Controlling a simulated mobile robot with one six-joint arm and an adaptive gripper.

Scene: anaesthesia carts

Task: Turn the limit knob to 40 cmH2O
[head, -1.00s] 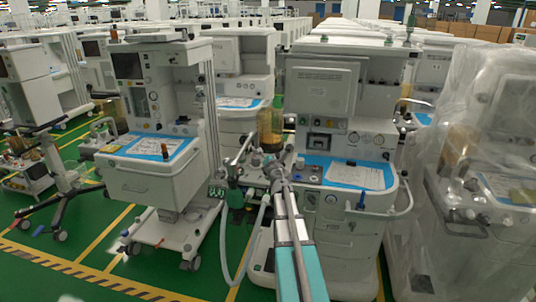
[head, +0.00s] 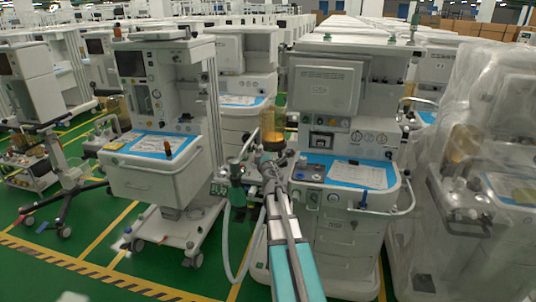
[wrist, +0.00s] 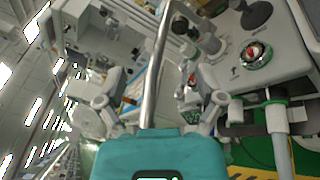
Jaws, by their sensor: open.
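In the wrist view, a round dial-like knob (wrist: 256,54) with a red and white centre sits on a grey panel at the upper right. It may be the limit knob; its scale and setting are too small to read. My gripper (wrist: 160,98) is open, its two fingers spread on either side of a metal rod (wrist: 157,65). The knob lies off to the right of the fingers, apart from them. In the head view, my gripper (head: 272,172) is at the breathing-circuit side of the middle anaesthesia machine (head: 325,90), small and partly hidden by my arm.
An amber-filled canister (head: 272,128) stands just behind my gripper. A green part (head: 237,193) and a pale hose (head: 227,250) hang to its left. Another cart (head: 150,185) stands at left, a plastic-wrapped machine (head: 470,180) at right. Green floor shows between the carts.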

